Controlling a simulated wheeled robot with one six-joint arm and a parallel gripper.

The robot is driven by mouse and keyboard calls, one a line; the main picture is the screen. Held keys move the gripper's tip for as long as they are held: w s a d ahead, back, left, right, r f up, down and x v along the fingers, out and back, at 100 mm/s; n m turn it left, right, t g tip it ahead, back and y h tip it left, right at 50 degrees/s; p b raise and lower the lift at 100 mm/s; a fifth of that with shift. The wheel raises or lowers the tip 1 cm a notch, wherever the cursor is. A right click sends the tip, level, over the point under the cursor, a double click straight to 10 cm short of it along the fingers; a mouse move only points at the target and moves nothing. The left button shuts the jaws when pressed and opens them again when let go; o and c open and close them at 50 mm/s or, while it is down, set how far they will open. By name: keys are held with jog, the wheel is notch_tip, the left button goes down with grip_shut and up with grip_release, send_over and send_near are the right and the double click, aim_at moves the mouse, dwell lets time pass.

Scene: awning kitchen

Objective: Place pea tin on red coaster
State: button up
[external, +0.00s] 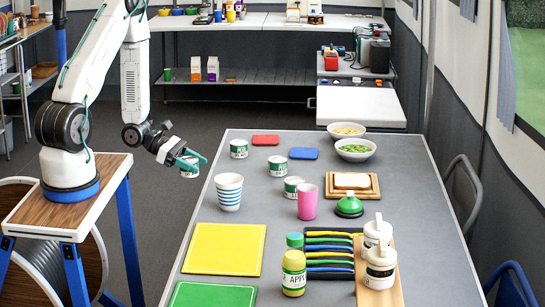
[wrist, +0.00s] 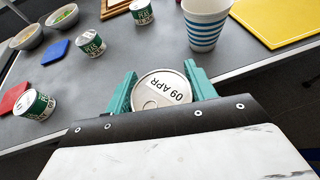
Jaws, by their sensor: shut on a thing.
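My gripper (external: 190,161) is off the table's left edge in the external view, shut on a tin (external: 188,174). The red coaster (external: 265,140) lies flat and bare at the table's far left and shows at the left of the wrist view (wrist: 14,97). Three more green-and-white tins stand on the table: one (external: 239,149) near the red coaster, one (external: 278,165) near the blue coaster, one (external: 293,188) further forward.
A blue coaster (external: 304,154) lies right of the red one. A striped cup (external: 229,192) and pink cup (external: 307,202) stand mid-table. Two bowls (external: 355,150) are at the far right. Yellow (external: 224,249) and green boards lie in front. Grey table is clear between.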

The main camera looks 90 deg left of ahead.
jog(key=shift+s+d+r, duration=0.1)
jog(key=shift+s+d, duration=0.1)
jog(key=shift+s, duration=0.2)
jog(key=shift+r, duration=0.25)
notch_tip(320, 180, up, 11)
jog(key=n+y, duration=0.7)
jog(key=y, duration=0.1)
send_over(270, 138)
jog(key=shift+g, duration=0.4)
notch_tip(270, 138, down, 11)
jog(key=shift+f, duration=2.15)
